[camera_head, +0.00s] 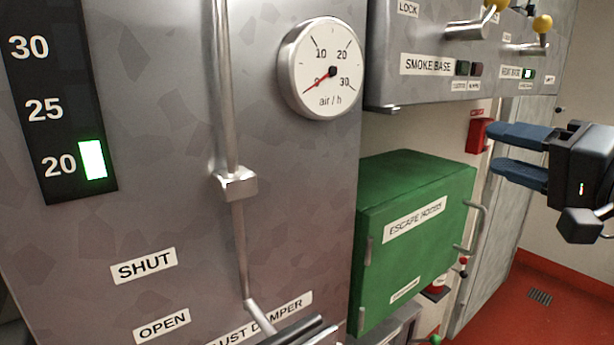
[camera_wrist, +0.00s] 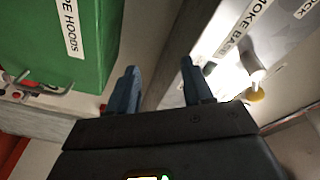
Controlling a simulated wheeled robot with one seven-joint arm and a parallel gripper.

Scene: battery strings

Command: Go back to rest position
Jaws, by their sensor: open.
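My gripper (camera_head: 508,153) is at the right of the head view, with its two blue fingers apart and nothing between them. It is in the air, to the right of the green escape hoods box and below the control panel. In the wrist view my gripper (camera_wrist: 158,88) also shows open and empty, with its fingers pointing towards the gap between the green box and the panel. I cannot tell whether a fingertip touches anything, but none appears to.
A green box (camera_head: 420,265) labelled ESCAPE HOODS has a handle on its right. A grey panel (camera_head: 405,88) with yellow-knobbed levers is above it. A grey cabinet (camera_head: 150,215) with a gauge (camera_head: 322,68) and a vertical rod (camera_head: 236,182) fills the left. Red floor (camera_head: 500,315) is open at lower right.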

